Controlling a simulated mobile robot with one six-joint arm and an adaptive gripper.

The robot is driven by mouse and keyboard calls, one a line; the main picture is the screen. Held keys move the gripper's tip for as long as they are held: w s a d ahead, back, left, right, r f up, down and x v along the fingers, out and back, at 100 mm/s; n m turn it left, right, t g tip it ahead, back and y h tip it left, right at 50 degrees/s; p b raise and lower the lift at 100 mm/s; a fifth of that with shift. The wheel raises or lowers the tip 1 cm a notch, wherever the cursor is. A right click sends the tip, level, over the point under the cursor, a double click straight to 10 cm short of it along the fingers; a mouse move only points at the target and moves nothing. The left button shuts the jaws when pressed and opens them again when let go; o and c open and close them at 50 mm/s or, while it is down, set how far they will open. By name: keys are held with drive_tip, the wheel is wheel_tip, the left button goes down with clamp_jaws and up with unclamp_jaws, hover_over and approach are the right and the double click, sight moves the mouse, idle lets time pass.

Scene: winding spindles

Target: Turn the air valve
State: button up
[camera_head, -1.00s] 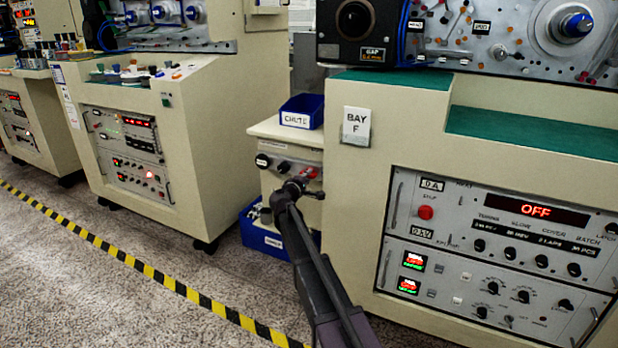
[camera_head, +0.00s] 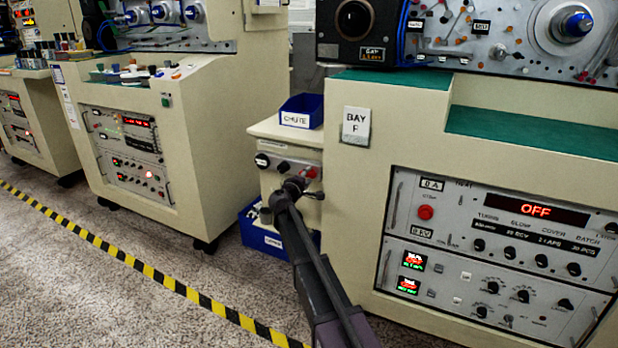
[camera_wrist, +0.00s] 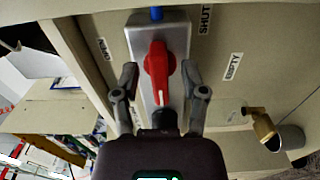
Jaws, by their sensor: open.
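The air valve has a red handle (camera_wrist: 158,66) on a grey metal body (camera_wrist: 174,37) in the wrist view, with a blue fitting at its top. The handle lies along the body's length. My gripper (camera_wrist: 160,88) is open, with one finger on each side of the valve and the red handle between and just past the fingertips. I cannot tell whether either finger touches it. In the head view the red handle (camera_head: 310,172) shows small on the side cabinet, partly behind my gripper (camera_head: 296,184).
Labels "SHUT" (camera_wrist: 205,18) and "EMPTY" (camera_wrist: 233,66) are beside the valve. A brass fitting (camera_wrist: 263,126) sticks out to the right. A blue chute bin (camera_head: 302,112) sits on the cabinet and another blue bin (camera_head: 255,232) stands below. The BAY F cabinet (camera_head: 352,200) stands close on the right.

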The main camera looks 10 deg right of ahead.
drive_tip(key=v, duration=1.1)
drive_tip(key=shift+s+a, duration=0.15)
drive_tip(key=shift+s, duration=0.15)
drive_tip(key=s+d+f+m+g+y+p, duration=0.1)
drive_tip(key=s+d+f+m+g, duration=0.4)
drive_tip(key=s, duration=0.3)
drive_tip(key=s+d+f+m+g+y+p, duration=0.1)
drive_tip(key=s+d+f+m+g, duration=0.35)
drive_tip(key=s, duration=0.45)
drive_tip(key=s+a+f+m+g+y+p, duration=0.1)
drive_tip(key=s+f+g+y, duration=0.2)
drive_tip(key=s, duration=0.6)
drive_tip(key=s+a+f+g+y+p, duration=0.1)
drive_tip(key=s+f+g+y, duration=0.15)
drive_tip(key=s+y, duration=0.4)
wheel_tip(320, 180, up, 38)
drive_tip(key=s+p, duration=0.2)
drive_tip(key=p, duration=3.5)
drive_tip(key=shift+a+h+p, duration=0.15)
drive_tip(key=shift+h+p, duration=0.15)
drive_tip(key=shift+h, duration=0.15)
